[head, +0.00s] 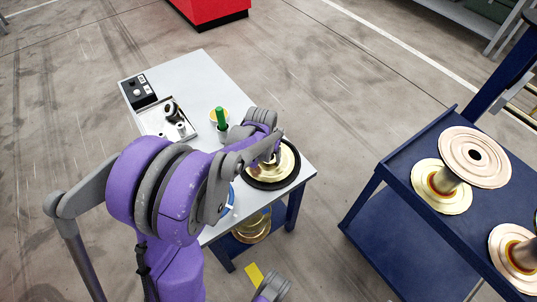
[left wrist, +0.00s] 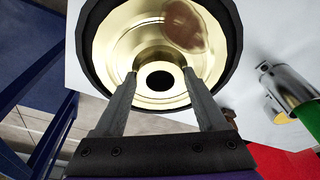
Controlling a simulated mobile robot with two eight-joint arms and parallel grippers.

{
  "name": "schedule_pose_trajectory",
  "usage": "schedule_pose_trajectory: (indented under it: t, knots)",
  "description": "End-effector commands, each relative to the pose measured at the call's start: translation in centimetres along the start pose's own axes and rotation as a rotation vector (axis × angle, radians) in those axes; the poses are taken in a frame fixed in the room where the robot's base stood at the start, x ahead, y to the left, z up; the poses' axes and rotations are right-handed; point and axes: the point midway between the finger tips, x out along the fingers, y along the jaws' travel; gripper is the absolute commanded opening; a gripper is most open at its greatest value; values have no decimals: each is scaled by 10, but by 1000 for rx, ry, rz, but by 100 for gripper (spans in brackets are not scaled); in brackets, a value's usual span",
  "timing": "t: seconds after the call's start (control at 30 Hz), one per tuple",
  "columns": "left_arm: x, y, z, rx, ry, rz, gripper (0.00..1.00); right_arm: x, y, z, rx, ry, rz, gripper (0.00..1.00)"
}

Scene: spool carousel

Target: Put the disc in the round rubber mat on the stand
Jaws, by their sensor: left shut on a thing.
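The shiny gold disc (head: 287,163) is at the right end of the white-topped stand (head: 205,75). The black round rubber mat (head: 272,185) rings it. In the left wrist view the disc (left wrist: 118,52) sits inside the black rim of the mat (left wrist: 88,50); I cannot tell whether it rests fully on the mat. My left gripper (head: 270,157) is over the disc, shut on its raised hub. Its two fingers (left wrist: 161,76) show on either side of the hub, around a dark centre hole. My right gripper's fingers are not seen.
A green-handled tool (head: 220,118) and a tray of small metal parts (head: 150,122) stand left of the mat. A black control box (head: 138,90) is at the far left corner. A blue rack (head: 400,170) with spools (head: 475,157) stands right, across a floor gap.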

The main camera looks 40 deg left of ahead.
Motion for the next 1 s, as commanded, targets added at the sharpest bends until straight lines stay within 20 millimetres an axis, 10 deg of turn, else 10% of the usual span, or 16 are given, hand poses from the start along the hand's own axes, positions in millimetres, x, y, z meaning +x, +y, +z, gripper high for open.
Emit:
schedule_pose_trajectory:
  t: [0.17,0.47,1.0]
  knots:
    - [0,0,0,0,0,0,98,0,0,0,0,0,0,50]
    - [-3,0,0,0,0,0,100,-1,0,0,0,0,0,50]
    - [-96,0,0,-1,1,0,100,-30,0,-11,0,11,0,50]
